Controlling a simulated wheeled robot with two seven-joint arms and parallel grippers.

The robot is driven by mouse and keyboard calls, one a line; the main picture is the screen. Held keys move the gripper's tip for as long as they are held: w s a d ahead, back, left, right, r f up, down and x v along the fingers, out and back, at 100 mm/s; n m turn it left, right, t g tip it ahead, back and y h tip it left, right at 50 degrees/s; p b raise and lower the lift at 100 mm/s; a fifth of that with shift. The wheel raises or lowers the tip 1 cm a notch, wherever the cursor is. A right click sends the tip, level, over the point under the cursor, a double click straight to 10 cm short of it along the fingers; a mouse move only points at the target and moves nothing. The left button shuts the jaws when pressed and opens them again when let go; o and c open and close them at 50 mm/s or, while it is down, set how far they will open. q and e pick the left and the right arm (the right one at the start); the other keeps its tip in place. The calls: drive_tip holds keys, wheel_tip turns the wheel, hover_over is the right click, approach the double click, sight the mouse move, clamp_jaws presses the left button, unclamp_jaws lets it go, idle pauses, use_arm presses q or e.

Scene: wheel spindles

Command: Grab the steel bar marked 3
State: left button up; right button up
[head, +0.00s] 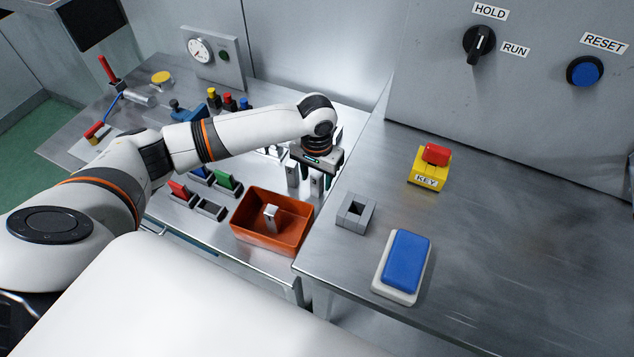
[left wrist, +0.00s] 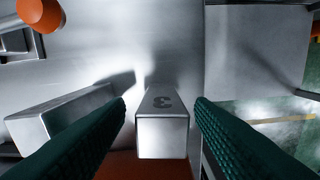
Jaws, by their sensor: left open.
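The steel bar marked 3 (left wrist: 162,137) shows in the left wrist view as a bright square-ended block, its dark numeral facing the camera. My left gripper (head: 305,182) is open at the left bench's right side, above the back of the orange bin. In the left wrist view its green ribbed fingers lie either side of the bar, with a visible gap on each side. In the head view the gripper crowds the bar, and I cannot clearly tell it from the fingers. My right gripper is not in view.
Another steel bar (left wrist: 62,115) lies left of the marked one in the wrist view. The orange bin (head: 251,237) holds one pale bar (head: 270,217). A grey square socket block (head: 355,212) and a blue pad (head: 406,262) stand on the right bench. Green and red blocks sit left of the bin.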

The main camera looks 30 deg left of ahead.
use_arm(q)
drive_tip(key=shift+f, duration=0.7)
clamp_jaws()
drive_tip(key=shift+r, duration=0.1)
